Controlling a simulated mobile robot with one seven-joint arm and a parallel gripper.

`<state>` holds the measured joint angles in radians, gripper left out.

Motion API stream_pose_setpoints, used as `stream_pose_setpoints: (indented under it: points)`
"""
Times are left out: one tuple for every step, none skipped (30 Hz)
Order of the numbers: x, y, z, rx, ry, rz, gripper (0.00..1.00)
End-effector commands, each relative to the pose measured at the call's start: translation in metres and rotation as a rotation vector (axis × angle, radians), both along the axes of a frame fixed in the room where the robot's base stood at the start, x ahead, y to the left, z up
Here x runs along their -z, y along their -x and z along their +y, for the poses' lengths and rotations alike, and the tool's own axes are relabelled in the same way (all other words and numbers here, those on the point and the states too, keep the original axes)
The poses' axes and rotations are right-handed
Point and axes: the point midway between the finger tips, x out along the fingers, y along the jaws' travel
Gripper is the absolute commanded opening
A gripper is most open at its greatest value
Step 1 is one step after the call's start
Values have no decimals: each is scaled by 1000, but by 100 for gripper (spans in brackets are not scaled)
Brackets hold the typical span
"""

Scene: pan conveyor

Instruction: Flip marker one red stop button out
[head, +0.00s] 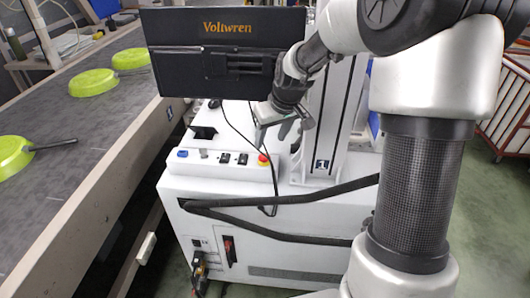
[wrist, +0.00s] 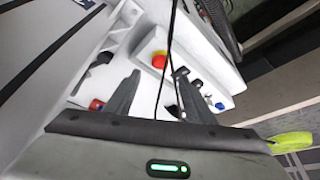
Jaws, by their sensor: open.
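The red stop button (head: 262,159) sits on a yellow base at the right end of a white control panel (head: 222,170). In the wrist view the red button (wrist: 158,61) shows ahead, between my two fingertips in the picture. My gripper (head: 272,135) is open and hangs above the panel, pointing down, apart from the button. Its fingers (wrist: 159,76) reach forward in the wrist view with nothing held.
A blue button (head: 182,154) and dark switches share the panel. A black Voltwren monitor (head: 213,52) stands behind. Dark cables (head: 245,135) hang close to my gripper. A conveyor (head: 85,150) with green pans (head: 94,82) runs along the left.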

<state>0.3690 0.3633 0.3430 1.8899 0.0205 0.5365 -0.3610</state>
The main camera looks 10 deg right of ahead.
Motion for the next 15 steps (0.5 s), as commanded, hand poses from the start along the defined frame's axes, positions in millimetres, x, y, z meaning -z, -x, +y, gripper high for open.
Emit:
stream_pose_setpoints:
  points:
    - [14, -4, 2, -2, -1, 4, 49]
    - [20, -6, 3, -2, -1, 4, 49]
    - [28, -9, 3, -1, -1, 4, 49]
    - [34, -11, 4, -1, -1, 3, 49]
    - [39, -14, 5, -1, -1, 3, 49]
    - [46, -17, 6, -1, -1, 3, 49]
    - [50, -19, 6, -1, 0, 2, 49]
    - [55, -21, 6, -1, 0, 2, 49]
    - [60, -23, 7, 0, 0, 2, 49]
    - [64, -24, 8, 0, 0, 2, 49]
    - [67, -26, 8, 0, 0, 2, 49]
    - [71, -27, 8, 0, -1, 1, 49]
    - [72, -28, 8, 0, 0, 0, 49]
    - [74, -29, 8, 1, 0, 0, 49]
    - [76, -30, 8, 1, 0, 1, 49]
